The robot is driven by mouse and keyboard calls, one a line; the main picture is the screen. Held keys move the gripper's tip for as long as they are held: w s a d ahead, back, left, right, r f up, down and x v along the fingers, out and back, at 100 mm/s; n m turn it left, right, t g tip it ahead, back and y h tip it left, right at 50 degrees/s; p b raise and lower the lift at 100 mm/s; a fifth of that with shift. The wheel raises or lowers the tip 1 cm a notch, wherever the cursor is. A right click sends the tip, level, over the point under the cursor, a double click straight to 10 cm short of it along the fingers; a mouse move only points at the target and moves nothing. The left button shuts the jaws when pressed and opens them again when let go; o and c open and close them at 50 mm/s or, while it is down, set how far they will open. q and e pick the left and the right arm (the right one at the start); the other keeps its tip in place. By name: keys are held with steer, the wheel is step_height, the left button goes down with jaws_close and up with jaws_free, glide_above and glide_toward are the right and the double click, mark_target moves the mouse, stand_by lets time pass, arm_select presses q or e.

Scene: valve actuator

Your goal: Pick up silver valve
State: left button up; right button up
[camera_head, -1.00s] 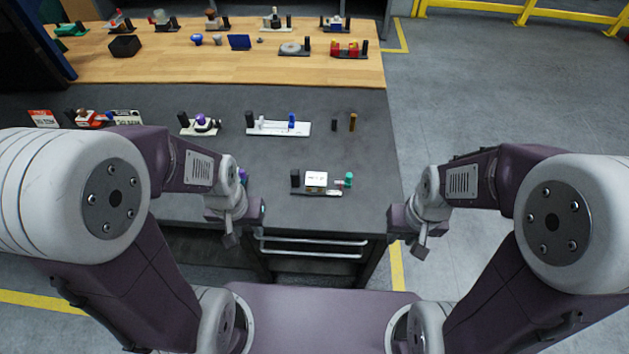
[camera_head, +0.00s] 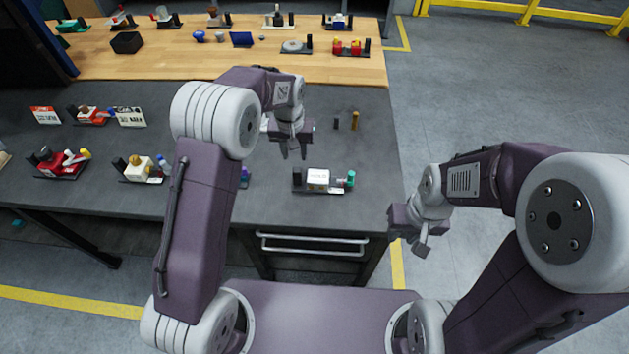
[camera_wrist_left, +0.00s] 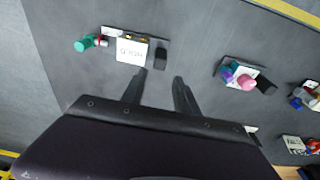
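No part can be singled out with certainty as the silver valve. Near the table's front right, a fixture has a white sign block (camera_head: 318,180), a green cap (camera_head: 350,178) and a black post. In the left wrist view, its sign (camera_wrist_left: 131,50) and green cap (camera_wrist_left: 84,44) show, with a small silver and red part (camera_wrist_left: 101,40) between them. My left gripper (camera_head: 293,152) is open and empty above the table, behind this fixture. Its fingers (camera_wrist_left: 160,78) point toward the fixture's black post (camera_wrist_left: 161,58), apart from it. My right gripper (camera_head: 410,243) hangs beside the table's right edge; its opening is unclear.
A grey round part (camera_head: 296,47) sits among several fixtures on the wooden bench top (camera_head: 200,65). Red (camera_head: 62,163) and cream (camera_head: 143,169) fixtures stand at left. A fixture with purple and pink parts (camera_wrist_left: 240,77) shows in the wrist view. Grey table surface is free toward the right.

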mark_target(297, 169)
arm_select(q)
steer(key=f, duration=0.3)
steer(key=w+f, duration=0.1)
steer(key=f, duration=0.3)
steer(key=w+f, duration=0.1)
steer(key=f, duration=0.2)
steer(key=shift+f, duration=0.4)
steer(key=shift+s+r, duration=0.1)
steer(key=shift+s, duration=0.05)
jaws_close()
stand_by(0.7)
